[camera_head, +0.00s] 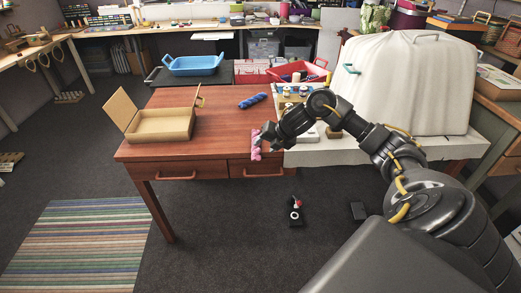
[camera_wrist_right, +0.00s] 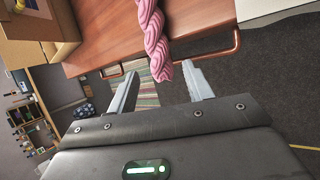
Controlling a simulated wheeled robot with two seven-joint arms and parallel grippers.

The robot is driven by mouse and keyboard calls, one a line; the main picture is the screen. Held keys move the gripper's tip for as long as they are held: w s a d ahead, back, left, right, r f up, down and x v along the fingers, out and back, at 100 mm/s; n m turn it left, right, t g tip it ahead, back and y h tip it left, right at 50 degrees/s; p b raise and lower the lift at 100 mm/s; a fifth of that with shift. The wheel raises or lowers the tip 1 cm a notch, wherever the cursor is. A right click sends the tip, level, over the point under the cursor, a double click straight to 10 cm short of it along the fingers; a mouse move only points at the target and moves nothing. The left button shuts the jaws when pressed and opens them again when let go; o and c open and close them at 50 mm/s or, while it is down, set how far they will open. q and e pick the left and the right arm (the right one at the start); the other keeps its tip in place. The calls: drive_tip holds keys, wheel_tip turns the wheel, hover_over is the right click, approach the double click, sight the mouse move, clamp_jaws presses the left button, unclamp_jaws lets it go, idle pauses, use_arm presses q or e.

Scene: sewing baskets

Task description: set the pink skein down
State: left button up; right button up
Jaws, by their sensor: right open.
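The pink twisted skein (camera_head: 256,146) is at the front edge of the red-brown wooden table (camera_head: 215,110), right of its middle. In the right wrist view the pink skein (camera_wrist_right: 153,35) runs down from the top, its near end between the two finger tips. My right gripper (camera_head: 264,138) is beside the skein in the head view, partly hidden by its own wrist. In the wrist view the right gripper (camera_wrist_right: 160,75) is open, with a gap on both sides of the skein. I cannot tell whether the skein's whole length rests on the tabletop. My left gripper is not in view.
A blue skein (camera_head: 252,100) lies further back on the table. An open cardboard box (camera_head: 160,125) stands at the left. Spools (camera_head: 287,92) and a white cover (camera_head: 410,80) are to the right. A red basket (camera_head: 300,72) and blue basket (camera_head: 193,65) stand behind. The table's middle is clear.

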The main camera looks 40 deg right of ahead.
drive_tip(key=v, duration=0.5)
drive_tip(key=shift+r, duration=0.1)
